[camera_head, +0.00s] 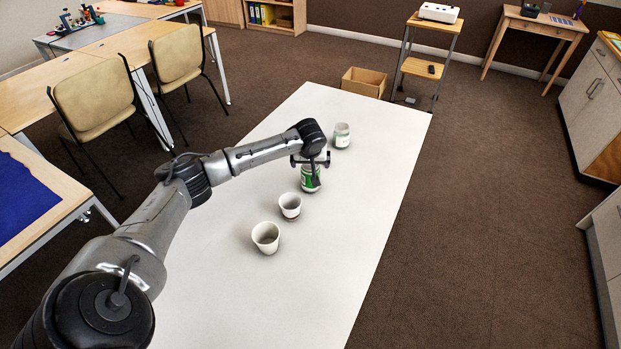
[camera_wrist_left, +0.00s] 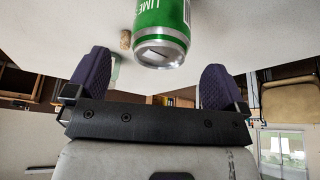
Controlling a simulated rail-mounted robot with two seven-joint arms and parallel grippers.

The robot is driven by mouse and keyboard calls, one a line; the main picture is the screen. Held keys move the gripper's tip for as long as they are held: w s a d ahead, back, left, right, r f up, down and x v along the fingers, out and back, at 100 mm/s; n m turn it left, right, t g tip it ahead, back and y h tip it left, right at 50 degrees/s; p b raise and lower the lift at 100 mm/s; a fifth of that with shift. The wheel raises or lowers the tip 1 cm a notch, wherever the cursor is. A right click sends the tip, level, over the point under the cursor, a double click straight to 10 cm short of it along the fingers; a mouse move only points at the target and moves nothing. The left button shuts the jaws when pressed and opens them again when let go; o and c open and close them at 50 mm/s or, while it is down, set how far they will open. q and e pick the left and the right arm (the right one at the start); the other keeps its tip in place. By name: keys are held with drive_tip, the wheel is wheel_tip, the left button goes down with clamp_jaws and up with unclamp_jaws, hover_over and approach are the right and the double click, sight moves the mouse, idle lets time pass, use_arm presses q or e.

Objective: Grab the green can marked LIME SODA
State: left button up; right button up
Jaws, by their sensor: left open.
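The green can (camera_head: 309,183) stands upright on the white table (camera_head: 340,270), partly covered by my left gripper (camera_head: 312,161) and its wrist. In the left wrist view the green can (camera_wrist_left: 158,20) shows its silver end and part of the lettering "LIME". My left gripper (camera_wrist_left: 156,82) is open there, with its two dark fingers apart, one to each side of the can's line. The can lies just beyond the fingertips, and I see no finger touching it. My right gripper is in neither view.
Two white cups, a nearer one (camera_head: 265,237) and a farther one (camera_head: 290,205), stand in front of the can. A pale jar with a green band (camera_head: 342,135) stands behind it. A cork-like piece (camera_wrist_left: 126,40) shows beside the can. The table's right side is clear.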

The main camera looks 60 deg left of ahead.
sight(310, 166)
use_arm(q)
drive_tip(key=b+x, duration=0.2)
drive_tip(key=x, duration=0.2)
drive_tip(key=shift+d, duration=0.1)
drive_tip(key=shift+w+f, duration=0.1)
drive_tip(key=shift+f, duration=0.5)
drive_tip(key=shift+c, duration=0.5)
drive_tip(key=c, duration=0.9)
